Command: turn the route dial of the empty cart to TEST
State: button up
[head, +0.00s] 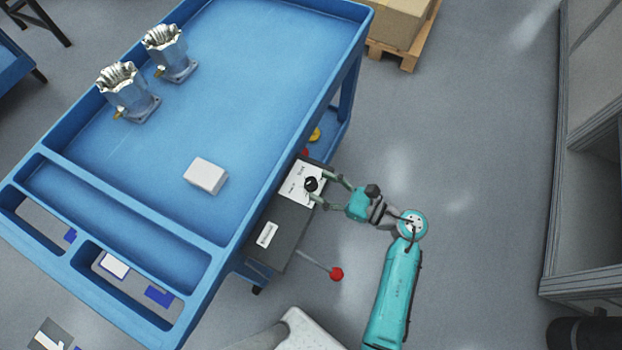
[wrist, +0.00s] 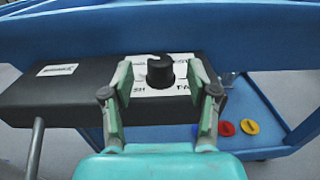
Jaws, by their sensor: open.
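The route dial is a black knob (wrist: 160,72) on a white label plate (wrist: 152,89), set on a dark box on the side of the blue cart (head: 250,90). In the head view the knob (head: 311,184) sits at the cart's right edge. My gripper (wrist: 160,80) is open, with one finger on either side of the knob; whether they touch it is unclear. In the head view my gripper (head: 320,188) reaches in from the right. The label's lettering is partly hidden by my fingers, and the dial's setting cannot be read. The cart carries two metal housings (head: 127,92) (head: 168,54).
A white box (head: 206,176) lies on the cart top. A lever with a red ball (head: 336,274) sticks out below the dark box (head: 279,232). Yellow and red discs (wrist: 249,127) lie on the cart's lower shelf. Open floor lies right of the cart; a pallet (head: 408,55) stands behind.

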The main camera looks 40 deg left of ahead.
aim_at(316, 184)
jog(key=shift+x, duration=1.85)
grip_shut()
